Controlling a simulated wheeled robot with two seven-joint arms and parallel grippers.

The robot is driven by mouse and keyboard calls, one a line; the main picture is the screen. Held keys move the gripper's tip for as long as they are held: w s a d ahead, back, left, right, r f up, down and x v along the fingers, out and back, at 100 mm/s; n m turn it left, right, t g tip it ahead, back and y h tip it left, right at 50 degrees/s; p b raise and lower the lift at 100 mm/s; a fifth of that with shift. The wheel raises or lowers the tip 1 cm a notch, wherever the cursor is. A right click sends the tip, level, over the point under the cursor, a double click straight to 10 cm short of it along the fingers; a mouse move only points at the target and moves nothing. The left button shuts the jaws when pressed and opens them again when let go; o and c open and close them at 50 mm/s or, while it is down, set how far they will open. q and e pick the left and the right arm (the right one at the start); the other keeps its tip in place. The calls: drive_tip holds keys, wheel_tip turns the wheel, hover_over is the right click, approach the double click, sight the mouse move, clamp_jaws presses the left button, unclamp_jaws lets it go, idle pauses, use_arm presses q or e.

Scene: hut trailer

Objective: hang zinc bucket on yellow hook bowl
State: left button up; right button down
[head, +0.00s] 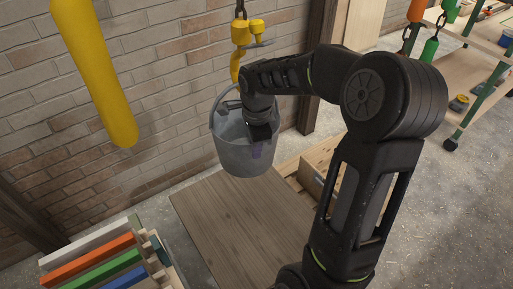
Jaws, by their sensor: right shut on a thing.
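The grey zinc bucket (236,150) is held in the air, upright, above a wooden board. Its wire handle (216,108) stands up at the left side of the rim. My right gripper (262,138) points down at the bucket's right side and is shut on it; the fingertips are partly hidden. The yellow hook (238,66) hangs on a chain just above the bucket, partly behind my right wrist. I cannot tell whether the handle touches the hook. My left gripper is not in view.
A thick yellow post-like thing (95,70) hangs at upper left. A wooden board (225,225) lies below the bucket. A rack with coloured slats (95,262) stands at lower left. A brick wall (165,60) is behind. Green and orange hooks (430,48) hang at upper right by a shelf.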

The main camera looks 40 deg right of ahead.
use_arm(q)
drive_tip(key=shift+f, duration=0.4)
use_arm(e)
drive_tip(key=shift+w+f, duration=0.15)
drive_tip(key=shift+f, duration=0.25)
drive_tip(key=c, duration=1.5)
unclamp_jaws()
